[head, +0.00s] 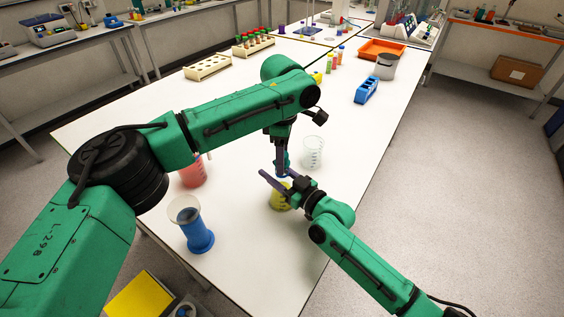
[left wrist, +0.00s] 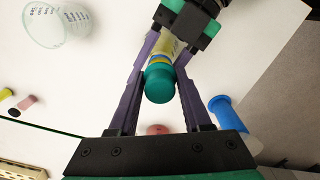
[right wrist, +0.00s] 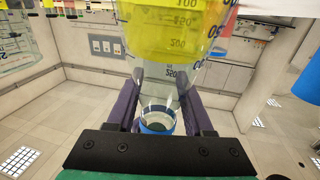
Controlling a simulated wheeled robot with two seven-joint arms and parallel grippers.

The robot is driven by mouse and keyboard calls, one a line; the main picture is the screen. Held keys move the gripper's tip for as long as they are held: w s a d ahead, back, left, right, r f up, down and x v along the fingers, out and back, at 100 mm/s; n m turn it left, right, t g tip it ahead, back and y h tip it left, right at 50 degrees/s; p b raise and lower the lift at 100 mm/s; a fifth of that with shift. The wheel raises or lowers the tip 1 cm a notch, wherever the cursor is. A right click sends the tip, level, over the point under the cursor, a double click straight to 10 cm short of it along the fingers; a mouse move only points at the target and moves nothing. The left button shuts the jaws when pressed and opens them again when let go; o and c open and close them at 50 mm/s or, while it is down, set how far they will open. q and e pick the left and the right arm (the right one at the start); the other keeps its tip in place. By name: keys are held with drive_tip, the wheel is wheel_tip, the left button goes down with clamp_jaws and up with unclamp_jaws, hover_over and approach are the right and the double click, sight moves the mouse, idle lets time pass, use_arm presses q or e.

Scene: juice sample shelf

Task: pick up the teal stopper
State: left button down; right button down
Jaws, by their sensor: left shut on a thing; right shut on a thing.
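The teal stopper (left wrist: 159,83) shows in the left wrist view between the purple fingers of my left gripper (left wrist: 163,60), which is shut on it. In the head view my left gripper (head: 283,174) points down, its tips partly hidden. A clear graduated vessel with yellow liquid (right wrist: 178,40) fills the top of the right wrist view, and its narrower part reaches between the fingers of my right gripper (right wrist: 160,108). That gripper is shut on the vessel, which also shows in the head view (head: 279,199). Its contact with the stopper is not clear.
A clear beaker (head: 313,152) stands to the right and a red-liquid beaker (head: 193,173) to the left. A blue-based cup (head: 195,230) stands at the front left. A tube rack (head: 208,67) and a blue rack (head: 367,90) are farther back.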

use_arm(q)
drive_tip(key=shift+r, duration=4.15)
use_arm(e)
drive_tip(key=shift+c, duration=1)
unclamp_jaws()
use_arm(q)
drive_tip(key=shift+s+d, duration=0.1)
use_arm(e)
drive_tip(key=v, duration=1.2)
